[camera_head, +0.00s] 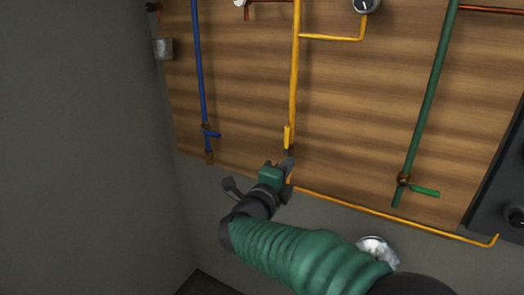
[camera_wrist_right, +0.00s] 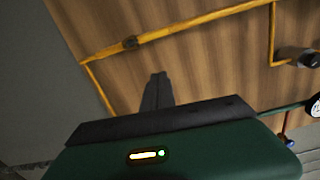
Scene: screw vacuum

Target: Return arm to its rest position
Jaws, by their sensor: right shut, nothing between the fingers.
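My right arm comes in from the lower right in the head view, in a ribbed green sleeve. Its gripper (camera_head: 288,164) is in front of the lower part of the yellow pipe (camera_head: 295,75), just below the yellow valve handle (camera_head: 288,137). I cannot tell from the head view whether it touches the pipe. In the right wrist view the dark fingers (camera_wrist_right: 158,78) are together with nothing between them, and the wooden panel shows behind them. My left gripper is in neither view.
A wooden panel (camera_head: 350,105) carries a blue pipe (camera_head: 198,70) on the left and a green pipe (camera_head: 432,90) with a green handle (camera_head: 425,193) on the right. A gauge (camera_head: 366,5) is at the top. A grey wall (camera_head: 80,130) stands at the left.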

